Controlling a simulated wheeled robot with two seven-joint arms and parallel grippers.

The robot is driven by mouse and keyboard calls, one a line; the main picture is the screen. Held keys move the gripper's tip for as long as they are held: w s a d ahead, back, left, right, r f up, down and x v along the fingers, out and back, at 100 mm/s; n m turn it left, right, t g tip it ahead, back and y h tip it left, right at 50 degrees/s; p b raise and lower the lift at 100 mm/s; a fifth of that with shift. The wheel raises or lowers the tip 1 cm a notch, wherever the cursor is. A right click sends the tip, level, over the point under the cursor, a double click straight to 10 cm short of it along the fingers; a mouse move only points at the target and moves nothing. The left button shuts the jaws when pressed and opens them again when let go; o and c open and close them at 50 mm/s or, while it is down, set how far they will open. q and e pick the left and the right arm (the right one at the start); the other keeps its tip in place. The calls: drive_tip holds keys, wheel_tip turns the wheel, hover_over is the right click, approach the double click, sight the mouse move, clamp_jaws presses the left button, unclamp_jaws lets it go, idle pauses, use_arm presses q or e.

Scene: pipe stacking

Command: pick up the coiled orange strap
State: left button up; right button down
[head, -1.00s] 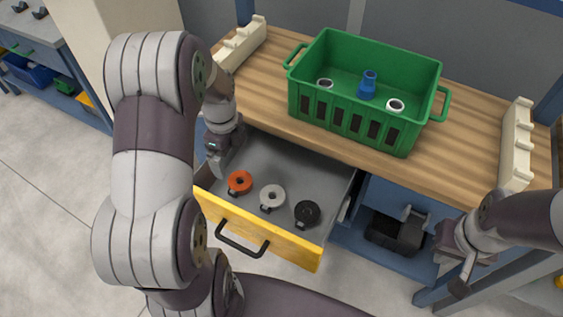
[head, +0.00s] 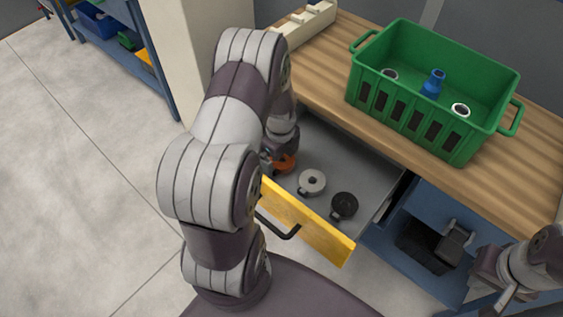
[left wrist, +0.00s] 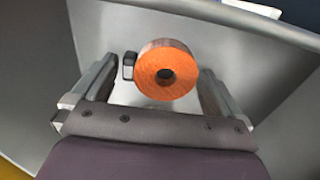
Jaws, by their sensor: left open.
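The coiled orange strap (head: 285,163) lies in the open drawer, at the left of a row of three coils. My arm partly hides it in the head view. In the left wrist view the orange strap (left wrist: 165,70) shows as a round coil with a dark centre hole and a small dark buckle at its left. My left gripper (left wrist: 160,85) is open, with one finger on each side of the strap; I cannot tell whether they touch it. My right gripper (head: 497,300) is at the lower right, away from the drawer, and its jaw state is unclear.
A grey coil (head: 312,182) and a black coil (head: 344,205) lie right of the strap. The drawer has a yellow front (head: 312,226) with a dark handle. A green crate (head: 420,115) with pipe pieces stands on the wooden bench (head: 335,75) above.

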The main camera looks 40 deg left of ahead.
use_arm(q)
drive_tip(key=shift+r, duration=0.1)
drive_tip(key=c, duration=0.9)
